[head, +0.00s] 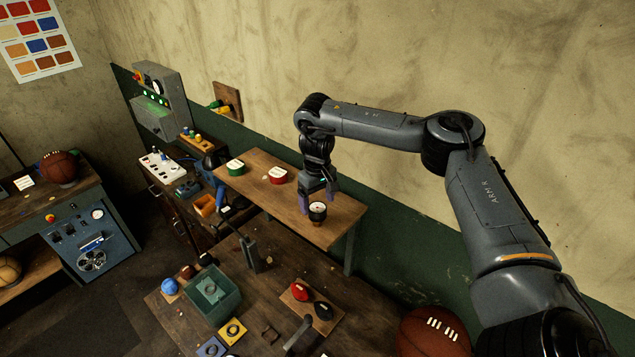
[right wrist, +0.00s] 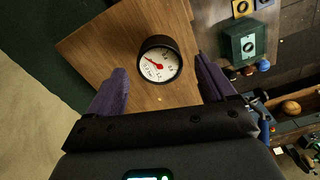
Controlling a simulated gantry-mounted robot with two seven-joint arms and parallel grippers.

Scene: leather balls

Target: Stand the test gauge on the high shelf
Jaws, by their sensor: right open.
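The test gauge (head: 317,212) has a black rim, a white dial and a brass-coloured lower end. It stands upright on the wooden high shelf (head: 275,206), near the shelf's right end. In the right wrist view the dial (right wrist: 160,65) faces the camera and shows a red needle. My right gripper (head: 318,200) is open above the gauge, its purple fingers on either side. In the right wrist view there are gaps between the gauge and both fingers. My left gripper is not in view.
The wall is close behind. Below, a workbench (head: 170,312) holds a green bin (head: 212,297), a board with red and black items, and several small parts.

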